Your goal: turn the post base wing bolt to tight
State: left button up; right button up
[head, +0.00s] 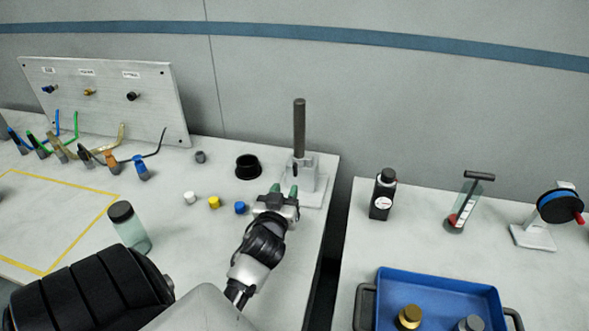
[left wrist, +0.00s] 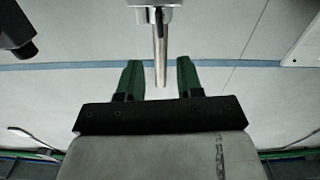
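A dark grey post (head: 299,128) stands upright in a light grey base block (head: 308,176) on a flat plate at the right rear corner of the left table. A small dark part on the block's front (head: 295,169) may be the wing bolt; its turn position is too small to tell. My left gripper (head: 284,190) is just in front of the base, its green fingers pointing at it. In the left wrist view the green fingers (left wrist: 159,66) are apart, with the post (left wrist: 160,45) showing beyond the gap and nothing held. My right gripper is not in view.
A black ring (head: 248,167) and white, yellow and blue caps (head: 240,208) lie left of my gripper. A lidded bottle (head: 129,227) stands nearer. A gap separates the right table, which holds a black bottle (head: 383,195) and a blue tray (head: 440,283).

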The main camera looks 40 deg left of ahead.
aim_at(294, 169)
pick_arm(q)
jog(key=p+x, duration=0.1)
jog(key=x, duration=0.9)
jog(key=shift+w+a+f, duration=0.1)
jog(key=shift+w, duration=0.15)
grip_shut()
